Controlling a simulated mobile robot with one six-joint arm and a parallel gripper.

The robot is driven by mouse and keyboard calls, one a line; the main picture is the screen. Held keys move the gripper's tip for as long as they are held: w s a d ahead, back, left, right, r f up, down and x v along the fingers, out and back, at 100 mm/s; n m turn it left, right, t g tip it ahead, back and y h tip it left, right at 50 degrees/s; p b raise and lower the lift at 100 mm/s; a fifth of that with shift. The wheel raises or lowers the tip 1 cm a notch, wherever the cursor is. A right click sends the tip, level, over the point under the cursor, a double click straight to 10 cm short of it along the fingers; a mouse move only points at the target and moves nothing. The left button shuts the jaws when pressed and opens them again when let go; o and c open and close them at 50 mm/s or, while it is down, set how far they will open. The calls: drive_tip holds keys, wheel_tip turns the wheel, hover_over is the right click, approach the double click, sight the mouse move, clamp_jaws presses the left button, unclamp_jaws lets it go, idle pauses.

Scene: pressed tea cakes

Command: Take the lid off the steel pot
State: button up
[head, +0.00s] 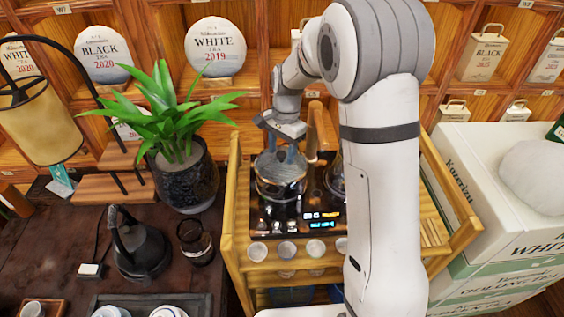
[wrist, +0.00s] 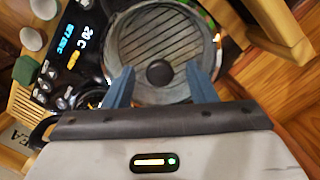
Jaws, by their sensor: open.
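The steel pot (head: 281,190) stands on the left side of a dark heater panel on the wooden cart. Its round lid (wrist: 142,50), greyish with stripes across it, fills the upper middle of the wrist view. A round black knob (wrist: 160,74) sits on the lid. My gripper (head: 281,154) is right over the pot, pointing down. In the wrist view my gripper (wrist: 160,68) is open, with one blue finger on each side of the knob and a gap to it on both sides. The knob is hidden in the head view.
The heater panel (wrist: 73,35) has lit displays. Several small cups (head: 287,250) line the cart's front. Another vessel (head: 333,178) stands right of the pot, partly behind my arm. A potted plant (head: 185,180) and a black kettle (head: 138,245) stand on the dark table at left.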

clamp_jaws()
idle(0.3)
drive_tip(key=shift+r, duration=0.1)
